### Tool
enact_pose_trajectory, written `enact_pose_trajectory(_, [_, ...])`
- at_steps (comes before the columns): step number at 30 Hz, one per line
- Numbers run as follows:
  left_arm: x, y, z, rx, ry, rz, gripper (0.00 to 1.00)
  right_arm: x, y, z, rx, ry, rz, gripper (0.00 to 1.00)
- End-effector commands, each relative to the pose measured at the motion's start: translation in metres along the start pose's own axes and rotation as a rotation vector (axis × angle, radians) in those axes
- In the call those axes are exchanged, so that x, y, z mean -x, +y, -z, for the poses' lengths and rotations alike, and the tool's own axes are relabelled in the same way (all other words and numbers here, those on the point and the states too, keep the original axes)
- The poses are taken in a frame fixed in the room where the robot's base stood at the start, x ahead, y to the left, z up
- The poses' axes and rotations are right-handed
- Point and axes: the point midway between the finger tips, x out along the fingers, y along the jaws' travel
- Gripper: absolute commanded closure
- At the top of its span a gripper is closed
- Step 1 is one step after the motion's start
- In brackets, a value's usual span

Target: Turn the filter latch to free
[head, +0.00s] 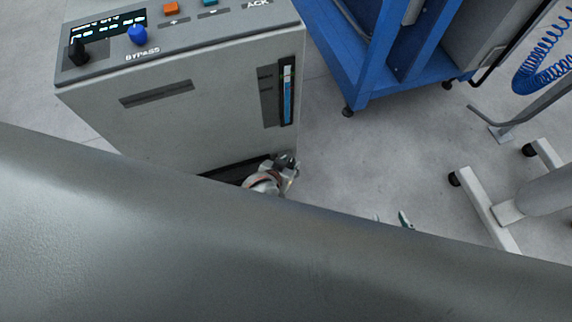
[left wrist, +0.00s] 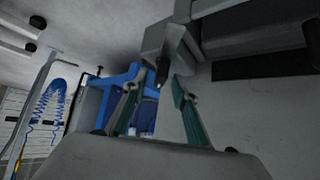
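In the head view, a pale metal fitting (head: 265,181) with a brown band and dark parts sits at the dark low slot of a grey cabinet. It looks like the filter fitting, but I cannot make out the latch. In the left wrist view, a grey block (left wrist: 176,45) with a dark tip lies beyond the fingers, beside the cabinet wall. My left gripper (left wrist: 160,100) is open, with green pads spread and nothing between them. In the head view, two small fingertips (head: 391,220), probably the left gripper's, show right of the fitting, apart from it. I cannot make out my right gripper.
The grey cabinet (head: 190,105) carries knobs, buttons and a gauge. A large grey surface, probably my arm, hides the lower head view. A blue cart (head: 375,85) stands behind. A white wheeled stand (head: 485,210) and blue coiled hose (head: 545,72) are at right. Open floor lies between.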

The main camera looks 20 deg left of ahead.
Motion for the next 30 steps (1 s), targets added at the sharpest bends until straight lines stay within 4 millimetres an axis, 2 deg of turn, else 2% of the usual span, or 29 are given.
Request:
enact_pose_trajectory(13, [0.055, 0.000, 0.000, 0.000, 0.001, 0.000, 0.72, -0.001, 0.001, 0.000, 0.000, 0.000, -0.002, 0.60])
enact_pose_trajectory(18, [0.065, 0.000, 0.001, -0.001, 0.001, 0.000, 0.72, -0.001, 0.001, 0.000, -0.001, 0.000, -0.002, 0.60])
enact_pose_trajectory(26, [0.066, 0.000, 0.001, -0.001, 0.001, 0.000, 0.72, -0.001, 0.001, 0.000, 0.000, 0.000, -0.002, 0.60])
enact_pose_trajectory(27, [0.066, 0.000, 0.001, -0.001, 0.001, 0.000, 0.75, -0.001, 0.001, 0.000, 0.000, 0.000, -0.002, 0.60])
enact_pose_trajectory(30, [0.066, 0.000, 0.001, 0.000, 0.002, 0.000, 1.00, -0.001, 0.001, 0.000, 0.000, 0.000, -0.002, 0.60])
